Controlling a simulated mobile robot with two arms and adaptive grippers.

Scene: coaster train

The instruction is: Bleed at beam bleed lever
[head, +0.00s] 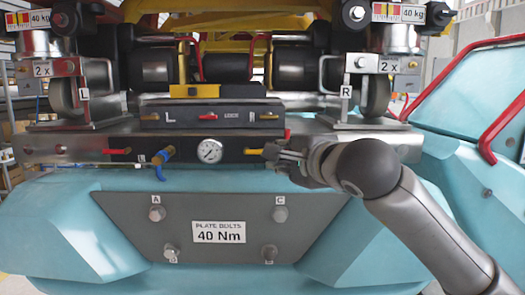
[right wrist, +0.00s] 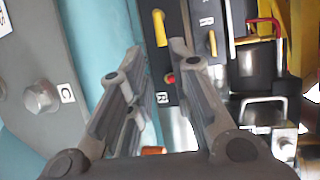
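A yellow lever (head: 253,151) sits on the dark front beam (head: 190,152), just right of the round gauge. It also shows in the right wrist view (right wrist: 158,25), ahead of the fingertips. My right gripper (head: 275,153) is beside the lever's right end in the head view. In the right wrist view my right gripper (right wrist: 156,50) is open with nothing between its tips. Whether a finger touches the lever I cannot tell. A small lettered label (right wrist: 150,97) on the beam is partly hidden by a finger. My left gripper is not in view.
An upper block (head: 235,117) with small levers sits close above. A grey plate with bolts (head: 218,232) lies below. Red bars (head: 500,125) stand at right.

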